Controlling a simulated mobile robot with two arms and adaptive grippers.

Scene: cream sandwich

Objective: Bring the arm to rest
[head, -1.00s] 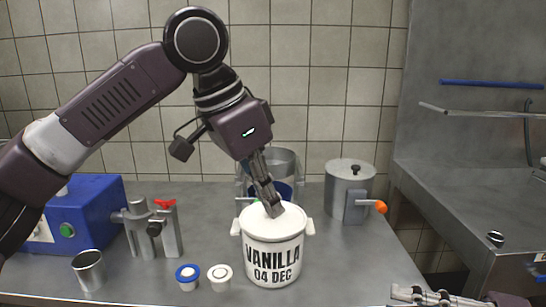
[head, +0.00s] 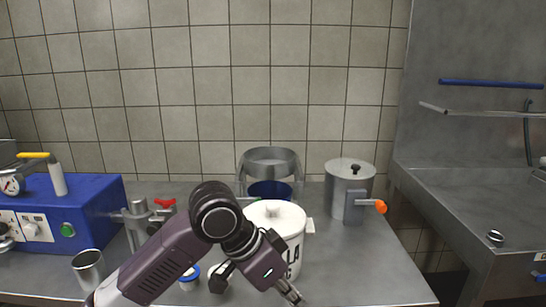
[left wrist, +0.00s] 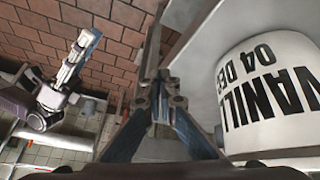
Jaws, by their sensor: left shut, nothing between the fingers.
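My left gripper (head: 292,294) is low at the bottom edge of the head view, in front of the white lidded VANILLA tub (head: 296,243). It is shut and empty. In the left wrist view its closed fingers (left wrist: 160,82) point away from the camera, and the tub (left wrist: 268,92) stands to their right, apart from them. My left arm is folded down across the front of the counter and hides the lower left of the tub. My right gripper (left wrist: 80,58) shows only in the left wrist view, at upper left; its jaw state is unclear.
On the counter (head: 368,270) stand a blue machine (head: 88,206), a metal cup (head: 88,268), small blue-rimmed cup (head: 190,277), a metal pot (head: 347,185) with an orange-tipped handle, and a steel frame (head: 270,160). A sink (head: 470,195) is at right. The right front counter is clear.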

